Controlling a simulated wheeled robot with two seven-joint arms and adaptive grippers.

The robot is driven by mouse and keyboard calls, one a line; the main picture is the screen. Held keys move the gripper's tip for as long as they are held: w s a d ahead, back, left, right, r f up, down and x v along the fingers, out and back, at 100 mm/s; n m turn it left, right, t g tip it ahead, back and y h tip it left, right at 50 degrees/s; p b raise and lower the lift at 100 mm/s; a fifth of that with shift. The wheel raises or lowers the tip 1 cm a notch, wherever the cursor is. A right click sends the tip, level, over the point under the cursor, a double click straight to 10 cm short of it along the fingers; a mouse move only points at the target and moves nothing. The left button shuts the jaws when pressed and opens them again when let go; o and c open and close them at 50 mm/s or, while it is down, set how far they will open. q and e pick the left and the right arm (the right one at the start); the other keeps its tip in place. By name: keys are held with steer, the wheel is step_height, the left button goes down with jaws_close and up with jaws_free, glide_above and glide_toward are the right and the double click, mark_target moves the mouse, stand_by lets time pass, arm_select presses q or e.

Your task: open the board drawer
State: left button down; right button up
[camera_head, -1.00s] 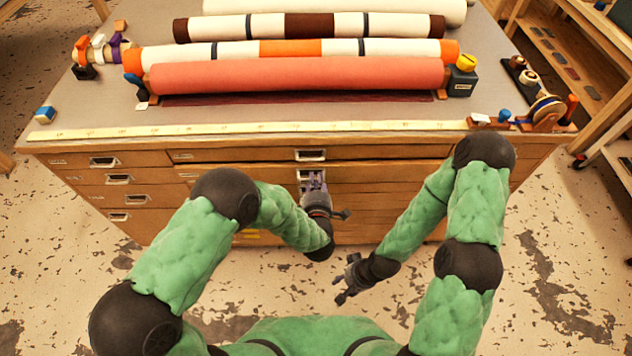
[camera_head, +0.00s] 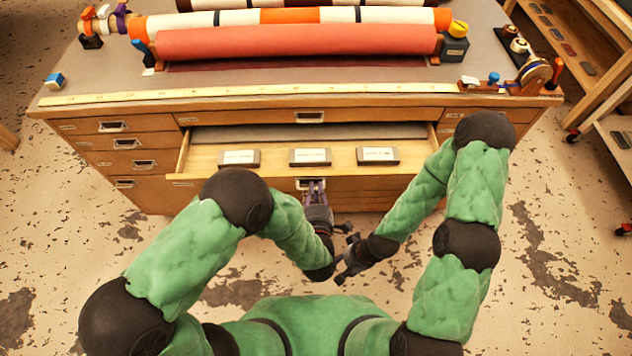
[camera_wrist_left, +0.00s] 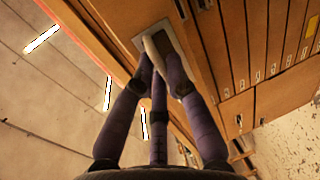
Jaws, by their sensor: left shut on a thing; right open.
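The board drawer (camera_head: 285,162) is the wide wooden drawer second from the top of the cabinet, and it stands pulled out toward me. In the left wrist view the fingers (camera_wrist_left: 160,70) close on the handle's metal plate (camera_wrist_left: 140,42). My right gripper (camera_head: 348,262) is open and empty, below and to the right of the left gripper, apart from the drawer.
The worktop (camera_head: 110,75) carries a coral roll (camera_head: 295,41) and striped rolls behind it. A yellow measuring strip (camera_head: 270,90) runs along its front edge. Smaller shut drawers (camera_head: 120,143) are at the left. A wooden shelf unit (camera_head: 575,50) stands at the right.

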arm_select(q)
steer(key=shift+s, duration=0.15)
steer(key=c, duration=1.2)
jaws_free()
steer(key=shift+c, duration=0.2)
steer(key=v, duration=1.2)
steer(key=shift+f, duration=0.1)
